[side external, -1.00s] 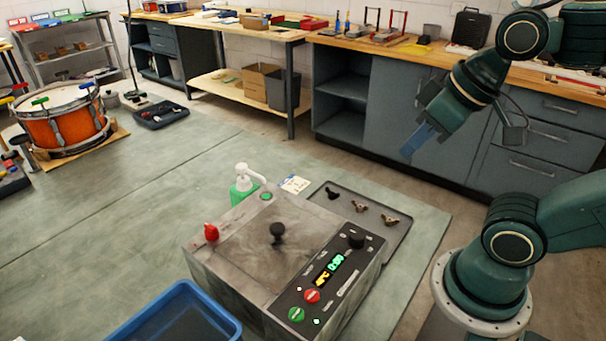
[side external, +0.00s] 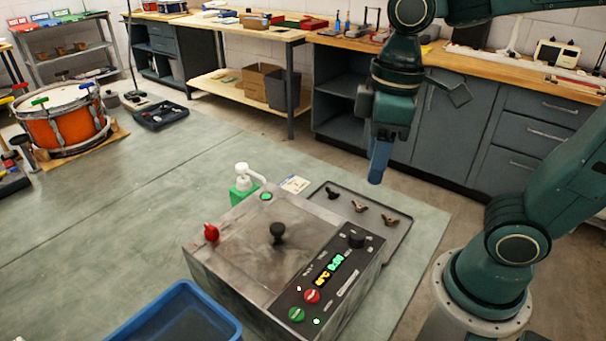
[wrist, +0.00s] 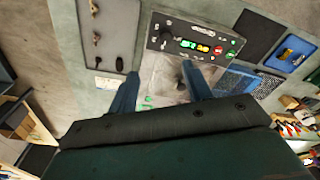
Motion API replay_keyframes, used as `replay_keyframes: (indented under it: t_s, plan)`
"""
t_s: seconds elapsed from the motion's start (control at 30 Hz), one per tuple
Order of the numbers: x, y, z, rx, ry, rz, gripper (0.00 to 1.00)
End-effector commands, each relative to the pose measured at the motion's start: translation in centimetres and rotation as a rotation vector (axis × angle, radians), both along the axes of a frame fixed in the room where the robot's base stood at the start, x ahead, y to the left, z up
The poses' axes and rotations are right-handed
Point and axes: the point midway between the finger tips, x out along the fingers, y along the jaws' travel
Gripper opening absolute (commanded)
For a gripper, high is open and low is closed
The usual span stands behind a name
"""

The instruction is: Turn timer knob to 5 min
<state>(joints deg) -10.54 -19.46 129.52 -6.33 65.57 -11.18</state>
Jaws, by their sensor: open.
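The grey metal machine (side external: 225,265) stands on the bench with a dark control panel on its right side. The black timer knob (side external: 356,240) is at the panel's far end, beside a lit yellow and green display (side external: 329,269) whose digits are too small to read surely. In the wrist view the knob (wrist: 166,32) shows beyond my fingers, near the panel's left end. My gripper (side external: 376,176) points down, well above and behind the knob, touching nothing. In the wrist view its two blue fingers (wrist: 160,88) are apart with nothing held between them.
A red button (side external: 312,296) and a green button (side external: 297,314) sit at the panel's near end. A black lid handle (side external: 277,232) and red knob (side external: 211,232) stand up from the machine. A tray with wing nuts (side external: 387,218), a pump bottle (side external: 243,185) and a blue bin (side external: 172,312) surround it.

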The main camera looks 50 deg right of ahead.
Motion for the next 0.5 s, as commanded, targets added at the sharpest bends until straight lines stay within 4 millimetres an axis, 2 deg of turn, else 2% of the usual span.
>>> replay_keyframes:
  t_s: [0.2,0.5]
  plan:
    - [0.68,1.20,-0.43,-0.015,0.078,0.099,0.50]
    - [0.74,1.36,-0.57,-0.016,0.089,0.112,0.50]
